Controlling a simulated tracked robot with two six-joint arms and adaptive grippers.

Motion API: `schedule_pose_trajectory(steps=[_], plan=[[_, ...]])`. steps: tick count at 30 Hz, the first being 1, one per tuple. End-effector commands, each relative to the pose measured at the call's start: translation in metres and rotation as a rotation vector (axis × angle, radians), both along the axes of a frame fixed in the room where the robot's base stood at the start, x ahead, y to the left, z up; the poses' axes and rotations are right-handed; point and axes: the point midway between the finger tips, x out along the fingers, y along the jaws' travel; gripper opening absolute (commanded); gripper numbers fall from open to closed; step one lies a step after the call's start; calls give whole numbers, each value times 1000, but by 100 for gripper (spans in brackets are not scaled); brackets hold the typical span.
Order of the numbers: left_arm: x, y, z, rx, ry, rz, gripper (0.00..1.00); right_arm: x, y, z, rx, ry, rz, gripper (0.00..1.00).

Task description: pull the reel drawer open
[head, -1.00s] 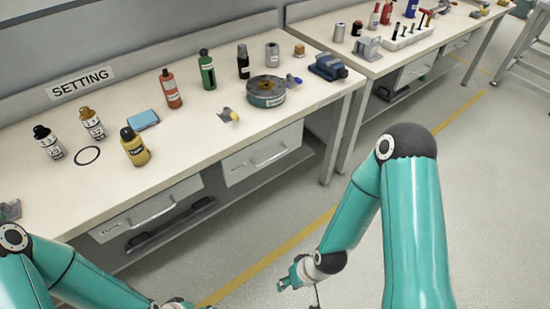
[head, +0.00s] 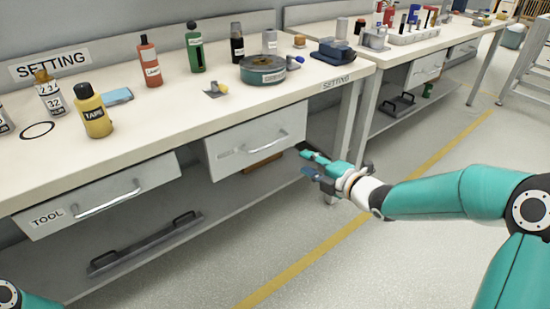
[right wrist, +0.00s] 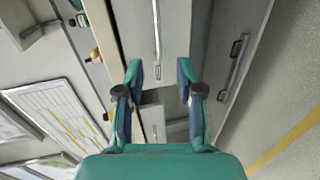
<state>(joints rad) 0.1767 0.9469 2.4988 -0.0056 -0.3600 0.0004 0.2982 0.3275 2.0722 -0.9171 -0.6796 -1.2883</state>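Two white drawers hang under the near bench. The left one is labelled TOOL (head: 100,195). The right drawer (head: 255,145) has a bar handle and a label too small to read; it looks shut. My right gripper (head: 312,165) is to the right of this right drawer, apart from its handle and pointing left. In the right wrist view, the right gripper (right wrist: 159,78) has its fingers apart with nothing between them. A drawer front with a bar handle (right wrist: 157,30) and a small label lies beyond the fingertips. Only a bit of my left arm shows; its gripper is hidden.
The bench top (head: 165,115) holds bottles, a green reel (head: 263,70) and a blue device (head: 335,50). A lower shelf carries a tray with black handles (head: 145,240). A bench leg (head: 350,120) stands near my right gripper. A second bench (head: 400,50) stands behind.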

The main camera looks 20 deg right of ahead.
Motion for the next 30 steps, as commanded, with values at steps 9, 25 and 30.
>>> schedule_pose_trajectory(steps=[9, 25, 30], plan=[[0, 0, -7, 0, -1, 0, 62, 28, 10, -4, -26, -21, 12, 37], [0, 0, -14, 0, 0, 0, 62, 129, 47, -27, -25, -21, 10, 37], [0, 0, -14, 0, 0, 0, 62, 147, 52, -30, -25, -20, 8, 37]])
